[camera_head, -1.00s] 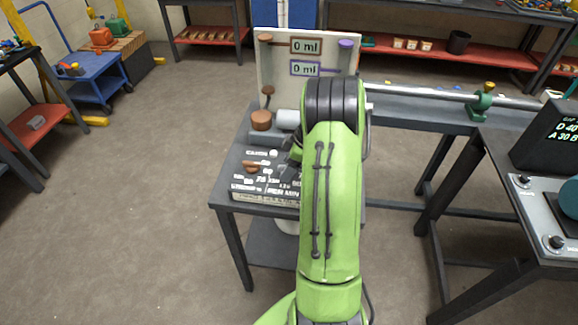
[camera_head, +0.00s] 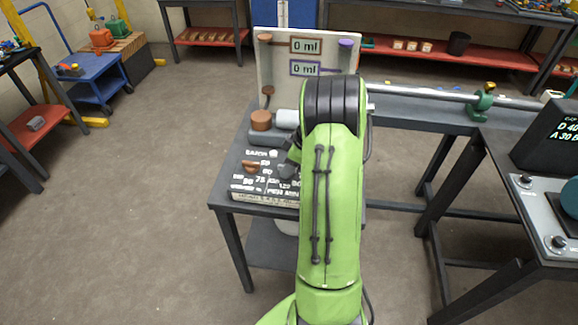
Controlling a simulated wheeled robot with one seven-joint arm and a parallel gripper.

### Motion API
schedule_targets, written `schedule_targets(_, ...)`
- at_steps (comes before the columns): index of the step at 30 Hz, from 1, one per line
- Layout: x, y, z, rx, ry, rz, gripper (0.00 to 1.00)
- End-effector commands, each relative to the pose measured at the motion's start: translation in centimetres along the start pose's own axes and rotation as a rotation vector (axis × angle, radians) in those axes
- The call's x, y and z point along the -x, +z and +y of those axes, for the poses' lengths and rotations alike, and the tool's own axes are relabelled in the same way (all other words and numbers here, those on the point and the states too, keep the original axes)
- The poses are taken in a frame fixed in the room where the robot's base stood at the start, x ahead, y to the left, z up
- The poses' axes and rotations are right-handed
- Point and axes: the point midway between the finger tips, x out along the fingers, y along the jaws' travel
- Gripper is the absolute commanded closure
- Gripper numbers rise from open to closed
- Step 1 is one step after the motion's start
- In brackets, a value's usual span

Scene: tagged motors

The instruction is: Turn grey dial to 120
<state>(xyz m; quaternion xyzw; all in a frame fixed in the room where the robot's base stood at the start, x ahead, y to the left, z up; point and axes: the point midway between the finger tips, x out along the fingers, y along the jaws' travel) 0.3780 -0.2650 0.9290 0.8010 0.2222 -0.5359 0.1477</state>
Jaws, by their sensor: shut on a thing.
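The dial panel (camera_head: 238,190) lies on the dark table left of my green arm, with white lettering and numbers such as 75, 90 and 120. A brown dial (camera_head: 250,168) sits on its left part. My gripper (camera_head: 287,170) is low over the panel's right part, just right of the brown dial, and shut on the grey dial there. The grey dial is mostly hidden by my gripper and arm, and I cannot read its pointer. My arm also covers the panel's right edge.
Behind the panel stand a brown round knob (camera_head: 261,120), a light cylinder (camera_head: 286,119) and an upright board (camera_head: 277,62) with two "0 ml" displays. A table with a dark display box (camera_head: 548,140) stands at right.

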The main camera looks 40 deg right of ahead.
Motion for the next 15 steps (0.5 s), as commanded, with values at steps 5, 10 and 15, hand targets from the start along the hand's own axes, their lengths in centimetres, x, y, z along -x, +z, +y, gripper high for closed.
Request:
schedule_targets(5, -0.16, 0.0, -0.05, -0.125, 0.057, 0.002, 0.92)
schedule_targets(10, -0.16, -0.04, -0.18, -0.273, 0.118, 0.002, 0.92)
schedule_targets(15, -0.16, -0.12, -0.26, -0.421, 0.18, 0.003, 0.92)
